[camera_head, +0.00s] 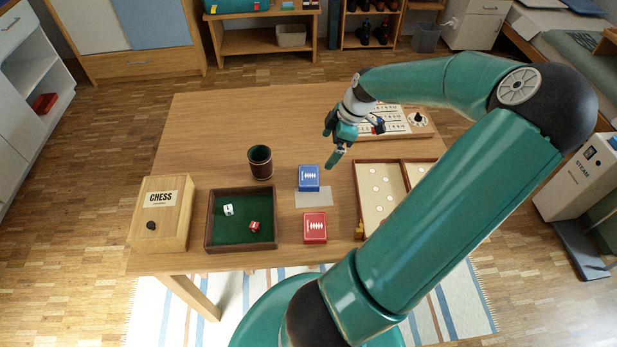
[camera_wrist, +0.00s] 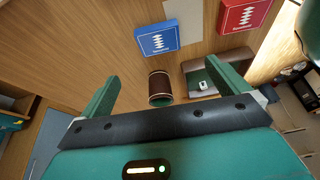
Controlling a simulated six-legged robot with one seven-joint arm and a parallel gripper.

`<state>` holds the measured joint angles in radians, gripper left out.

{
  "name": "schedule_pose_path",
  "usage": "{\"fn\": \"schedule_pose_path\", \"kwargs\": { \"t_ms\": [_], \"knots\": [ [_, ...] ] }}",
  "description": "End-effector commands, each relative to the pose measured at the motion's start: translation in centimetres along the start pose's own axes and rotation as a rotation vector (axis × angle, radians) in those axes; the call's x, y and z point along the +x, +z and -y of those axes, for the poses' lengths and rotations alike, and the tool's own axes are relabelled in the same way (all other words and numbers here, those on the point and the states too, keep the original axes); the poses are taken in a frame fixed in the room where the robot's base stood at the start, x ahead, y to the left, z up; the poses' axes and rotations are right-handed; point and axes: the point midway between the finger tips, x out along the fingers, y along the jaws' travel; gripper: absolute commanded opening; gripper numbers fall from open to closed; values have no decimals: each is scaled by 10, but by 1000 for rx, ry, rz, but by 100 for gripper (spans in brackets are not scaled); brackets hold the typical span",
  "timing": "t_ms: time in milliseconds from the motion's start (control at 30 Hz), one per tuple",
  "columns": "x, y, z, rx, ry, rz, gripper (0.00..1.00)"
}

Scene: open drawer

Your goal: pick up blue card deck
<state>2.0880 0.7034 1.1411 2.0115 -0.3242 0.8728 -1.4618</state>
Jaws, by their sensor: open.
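The blue card deck (camera_head: 308,178) lies flat on the wooden table, just behind a pale grey card (camera_head: 313,197) and the red card deck (camera_head: 315,228). In the wrist view the blue deck (camera_wrist: 156,39) shows beyond my fingers, left of the red deck (camera_wrist: 243,14). My gripper (camera_head: 337,143) is above the table, behind and to the right of the blue deck, apart from it. Its two fingers (camera_wrist: 168,92) stand wide apart with nothing held between them.
A dark dice cup (camera_head: 260,162) stands left of the blue deck. A green-lined dice tray (camera_head: 208,222) and chess box (camera_head: 161,213) lie further left. An open game case (camera_head: 381,188) is on the right, a white-topped board (camera_head: 398,121) behind. Bare wood lies behind the cup.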

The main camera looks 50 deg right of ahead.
Motion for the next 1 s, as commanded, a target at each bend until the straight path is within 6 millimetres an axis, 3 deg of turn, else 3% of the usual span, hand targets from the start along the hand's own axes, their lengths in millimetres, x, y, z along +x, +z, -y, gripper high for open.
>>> {"fn": "schedule_pose_path", "kwargs": {
  "t_ms": [167,500,667,1000],
  "knots": [
    [16,2,-1,-7,5,-11,100],
    [77,1,-1,-4,4,-10,100],
    [88,2,-1,-3,5,-8,100],
    [133,-2,-2,-4,5,-9,100]
  ]
}}
